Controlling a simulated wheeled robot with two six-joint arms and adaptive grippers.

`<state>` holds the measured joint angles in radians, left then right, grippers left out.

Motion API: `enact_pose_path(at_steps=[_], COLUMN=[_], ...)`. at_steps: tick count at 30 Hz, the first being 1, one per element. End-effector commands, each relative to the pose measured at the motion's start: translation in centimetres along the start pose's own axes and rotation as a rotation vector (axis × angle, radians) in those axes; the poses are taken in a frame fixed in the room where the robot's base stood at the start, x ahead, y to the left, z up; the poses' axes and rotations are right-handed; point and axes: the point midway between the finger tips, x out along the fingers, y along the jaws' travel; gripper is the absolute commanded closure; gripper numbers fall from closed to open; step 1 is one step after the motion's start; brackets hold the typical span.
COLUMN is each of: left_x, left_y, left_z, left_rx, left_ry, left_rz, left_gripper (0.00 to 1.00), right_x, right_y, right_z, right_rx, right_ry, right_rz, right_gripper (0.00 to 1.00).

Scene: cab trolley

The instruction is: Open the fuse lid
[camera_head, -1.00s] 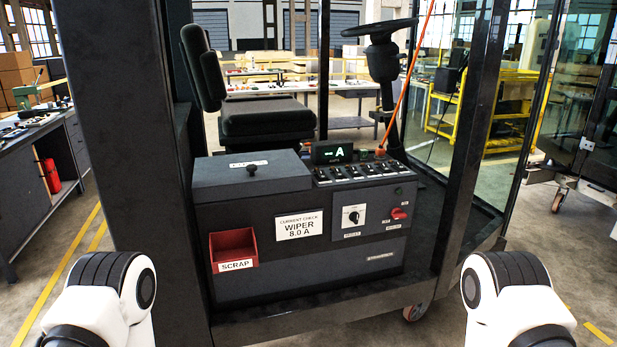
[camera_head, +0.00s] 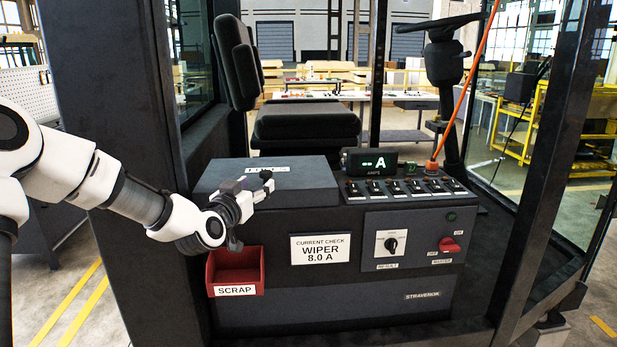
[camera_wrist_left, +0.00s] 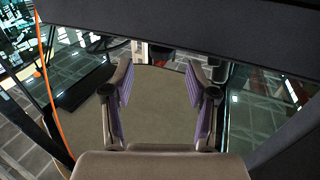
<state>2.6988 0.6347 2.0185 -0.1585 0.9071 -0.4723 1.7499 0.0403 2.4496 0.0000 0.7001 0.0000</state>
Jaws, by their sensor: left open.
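The fuse lid (camera_head: 308,177) is the dark flat cover on the left top of the console. It is closed, with a small dark knob (camera_head: 267,175) on top and a white label behind the knob. My left gripper (camera_head: 250,189) is at the lid's front left, close to the knob, and covers part of the lid's front edge. I cannot tell whether it touches the knob. In the left wrist view its two fingers (camera_wrist_left: 160,78) with purple pads stand apart with nothing between them. My right gripper is not in view.
A red scrap bin (camera_head: 236,281) is on the console front below my left gripper. The ammeter display (camera_head: 368,161), a row of switches (camera_head: 405,188) and a red master switch (camera_head: 449,244) are to the right. A dark cab post (camera_head: 105,130) stands at left, the seat (camera_head: 305,122) behind.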

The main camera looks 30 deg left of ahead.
Motion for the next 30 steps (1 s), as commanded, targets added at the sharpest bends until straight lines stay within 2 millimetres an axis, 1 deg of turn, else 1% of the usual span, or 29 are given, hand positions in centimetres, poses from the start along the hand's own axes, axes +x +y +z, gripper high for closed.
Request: enact_pose_path(at_steps=[1, 4, 9, 13, 16, 22, 23, 24, 26, 27, 30], left_x=[0.3, 1.6, 5.0, 7.0, 7.6, 7.7, 7.7, 7.7, 7.7, 7.7, 7.7], left_y=[-0.1, 0.0, 0.1, 0.0, 0.1, 0.1, 0.1, 0.1, 0.1, 0.1, 0.1], left_z=[-0.3, -0.4, -0.4, -0.3, -0.2, -0.1, -0.1, -0.1, -0.1, -0.1, -0.1], left_rx=[0.001, 0.005, 0.006, 0.003, 0.001, 0.000, 0.000, 0.000, 0.000, 0.000, 0.000], left_ry=[0.005, 0.003, 0.001, 0.000, 0.001, 0.000, 0.000, 0.000, 0.000, 0.000, 0.000], left_rz=[-0.002, -0.002, 0.000, 0.000, 0.000, 0.001, 0.001, 0.001, 0.001, 0.001, 0.001], left_gripper=[0.42, 0.42, 0.42, 0.42, 0.42, 0.42, 0.49, 0.64, 0.85, 0.99, 1.00], right_x=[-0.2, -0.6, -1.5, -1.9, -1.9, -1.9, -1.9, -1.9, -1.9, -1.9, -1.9], right_y=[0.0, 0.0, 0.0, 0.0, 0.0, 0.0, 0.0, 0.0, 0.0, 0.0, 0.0], right_z=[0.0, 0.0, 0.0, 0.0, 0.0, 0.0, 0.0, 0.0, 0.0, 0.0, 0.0], right_rx=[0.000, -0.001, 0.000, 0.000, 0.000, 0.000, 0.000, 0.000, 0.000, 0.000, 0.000], right_ry=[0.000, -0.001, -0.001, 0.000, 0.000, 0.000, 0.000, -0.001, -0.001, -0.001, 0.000], right_rz=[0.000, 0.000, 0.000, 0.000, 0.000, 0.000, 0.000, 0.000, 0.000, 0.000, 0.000], right_gripper=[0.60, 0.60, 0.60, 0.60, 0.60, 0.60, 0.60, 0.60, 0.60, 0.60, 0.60])
